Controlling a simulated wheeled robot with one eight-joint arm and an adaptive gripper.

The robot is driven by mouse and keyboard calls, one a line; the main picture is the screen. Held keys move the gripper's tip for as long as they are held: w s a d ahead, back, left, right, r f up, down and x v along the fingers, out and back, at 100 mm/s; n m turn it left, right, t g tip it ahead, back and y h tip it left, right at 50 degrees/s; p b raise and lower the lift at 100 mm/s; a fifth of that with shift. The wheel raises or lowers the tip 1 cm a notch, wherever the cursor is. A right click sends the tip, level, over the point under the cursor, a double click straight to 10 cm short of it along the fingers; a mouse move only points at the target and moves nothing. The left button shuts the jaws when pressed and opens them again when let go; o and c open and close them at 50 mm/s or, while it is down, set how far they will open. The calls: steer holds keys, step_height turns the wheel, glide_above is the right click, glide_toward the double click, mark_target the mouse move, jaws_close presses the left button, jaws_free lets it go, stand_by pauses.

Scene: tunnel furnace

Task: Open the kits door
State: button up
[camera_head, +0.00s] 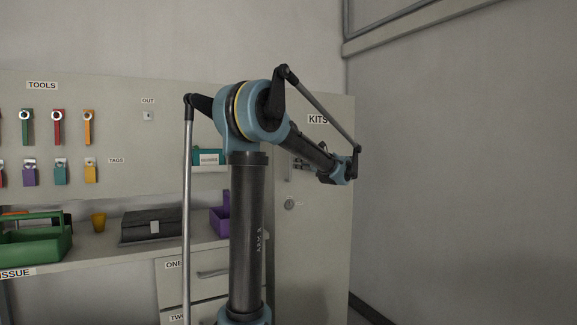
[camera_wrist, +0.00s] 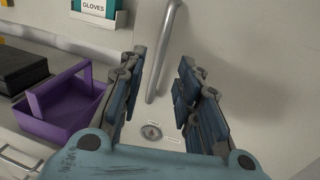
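The tall grey kits door (camera_head: 325,235), labelled KITS, stands at the right in the head view and looks closed. Its pale surface also fills the right of the wrist view (camera_wrist: 270,60). A grey bar handle (camera_wrist: 168,45) runs up the door in the wrist view. A round lock (camera_wrist: 151,132) sits on the door below the handle; it also shows in the head view (camera_head: 289,204). My gripper (camera_wrist: 163,62) is open, with its fingers on either side of the handle's lower part in the picture; contact cannot be told. In the head view my arm mostly hides the gripper and handle.
A purple bin (camera_wrist: 65,110) and a dark box (camera_head: 152,225) stand on the counter left of the door. A gloves box (camera_head: 208,158) is on the wall above. Drawers (camera_head: 190,285) lie below the counter. A bare wall (camera_head: 450,180) is at the right.

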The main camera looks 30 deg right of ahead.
glide_above(290, 178)
steer(key=shift+w+d, duration=0.15)
steer(key=shift+w, duration=0.25)
jaws_close()
